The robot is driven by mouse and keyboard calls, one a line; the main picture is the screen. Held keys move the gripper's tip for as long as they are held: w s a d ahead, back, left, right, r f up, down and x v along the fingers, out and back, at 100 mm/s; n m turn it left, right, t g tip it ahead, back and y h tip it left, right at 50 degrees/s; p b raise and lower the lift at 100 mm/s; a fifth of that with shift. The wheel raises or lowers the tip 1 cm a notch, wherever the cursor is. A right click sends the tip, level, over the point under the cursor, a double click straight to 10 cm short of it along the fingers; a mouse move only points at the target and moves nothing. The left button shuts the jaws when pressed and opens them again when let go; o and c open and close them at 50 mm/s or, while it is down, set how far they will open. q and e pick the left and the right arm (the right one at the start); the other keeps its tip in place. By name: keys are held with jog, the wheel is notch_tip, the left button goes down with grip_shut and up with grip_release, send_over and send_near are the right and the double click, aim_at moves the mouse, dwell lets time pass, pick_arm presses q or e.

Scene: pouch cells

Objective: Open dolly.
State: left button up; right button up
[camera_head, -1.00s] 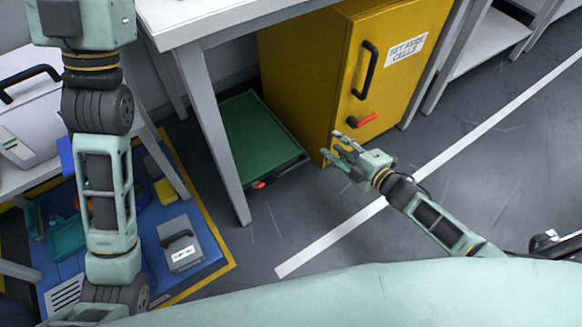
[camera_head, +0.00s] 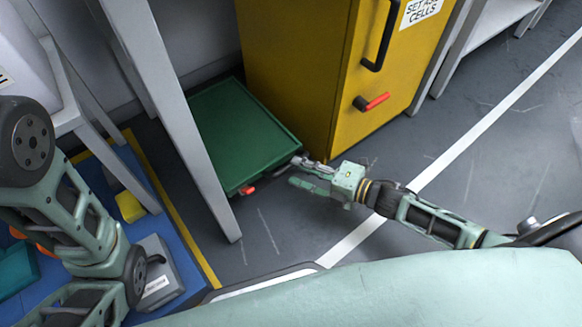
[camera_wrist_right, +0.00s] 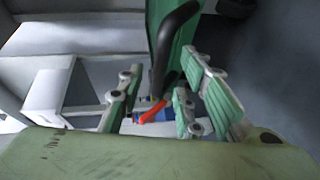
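The dolly, a flat green platform (camera_head: 235,130), lies on the floor between the table leg and the yellow cabinet. A red-tipped part (camera_head: 248,189) shows at its near edge. My right gripper (camera_head: 298,172) is open beside the dolly's near right corner. In the right wrist view, my right gripper (camera_wrist_right: 155,102) has its fingers spread, with a black handle (camera_wrist_right: 172,40) and a red lever (camera_wrist_right: 152,112) seen between them against a green surface (camera_wrist_right: 160,12). I cannot tell whether the fingers touch them. My left gripper is out of view; only my left arm shows.
The yellow cabinet (camera_head: 290,80), labelled for set-aside cells, stands right behind the dolly, with a black handle (camera_head: 380,35) and a red-tipped latch (camera_head: 371,102). A table leg (camera_head: 190,140) stands close at the dolly's left. Open floor (camera_head: 490,150) lies to the right.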

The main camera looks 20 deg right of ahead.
aim_at(294, 166)
jog(key=shift+b+x, duration=0.65)
jog(key=shift+x, duration=1.2)
grip_shut()
